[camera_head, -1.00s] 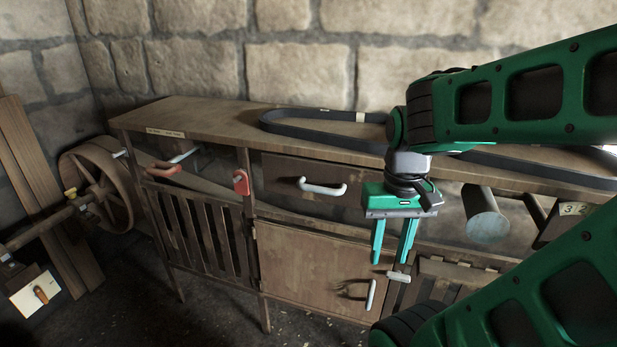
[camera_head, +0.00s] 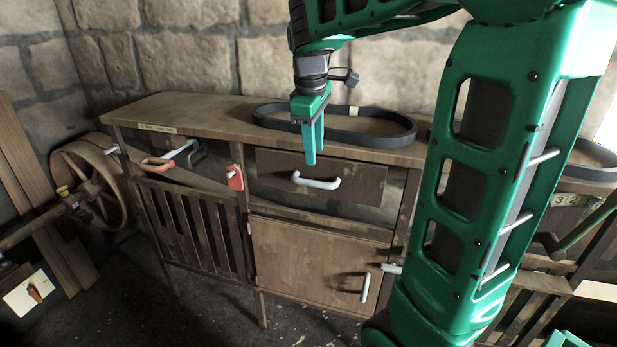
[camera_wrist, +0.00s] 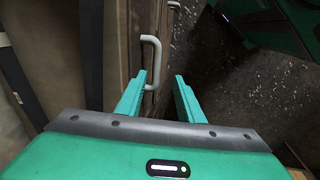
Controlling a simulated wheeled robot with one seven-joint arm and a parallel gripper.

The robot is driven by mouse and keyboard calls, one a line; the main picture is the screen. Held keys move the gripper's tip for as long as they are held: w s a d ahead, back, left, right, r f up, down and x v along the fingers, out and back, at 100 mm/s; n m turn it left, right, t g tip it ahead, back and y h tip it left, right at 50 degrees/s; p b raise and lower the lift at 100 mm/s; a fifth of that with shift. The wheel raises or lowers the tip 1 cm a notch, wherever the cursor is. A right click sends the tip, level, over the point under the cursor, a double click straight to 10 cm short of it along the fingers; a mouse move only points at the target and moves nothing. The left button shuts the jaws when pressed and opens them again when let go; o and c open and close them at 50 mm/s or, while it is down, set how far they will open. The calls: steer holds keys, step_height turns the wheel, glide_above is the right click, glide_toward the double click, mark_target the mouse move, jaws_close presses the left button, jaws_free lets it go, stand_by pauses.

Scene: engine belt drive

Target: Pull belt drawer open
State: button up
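The drawer (camera_head: 360,183) has a dark wooden front below the bench top, with a pale bar handle (camera_head: 316,182). The drawer front looks about flush with the bench. My gripper (camera_head: 315,157) points down at the drawer, its fingertips just above the handle in the head view. In the wrist view my gripper (camera_wrist: 159,76) is open, its two teal fingers apart with nothing held. The handle (camera_wrist: 157,58) shows just beyond the fingertips, nearer the left finger. I cannot tell whether finger and handle touch. A black belt (camera_head: 385,139) lies on the bench top.
The wooden bench (camera_head: 215,106) stands against a stone wall. A red-handled lever (camera_head: 158,164) and a red tag-like part (camera_head: 235,177) are left of the drawer. A cupboard door (camera_head: 310,262) with a pale handle (camera_head: 365,287) is below. A large wheel (camera_head: 92,180) stands left.

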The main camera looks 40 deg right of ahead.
mark_target(310, 181)
steer(key=shift+n, duration=0.4)
steer(key=w+f, duration=0.1)
steer(key=f, duration=0.2)
steer(key=w+f, duration=0.1)
steer(key=f, duration=0.3)
steer(key=w+d+f, duration=0.1)
steer(key=f, duration=0.2)
steer(key=shift+d+f, duration=0.1)
steer(key=shift+f, duration=0.05)
steer(key=shift+c, duration=0.3)
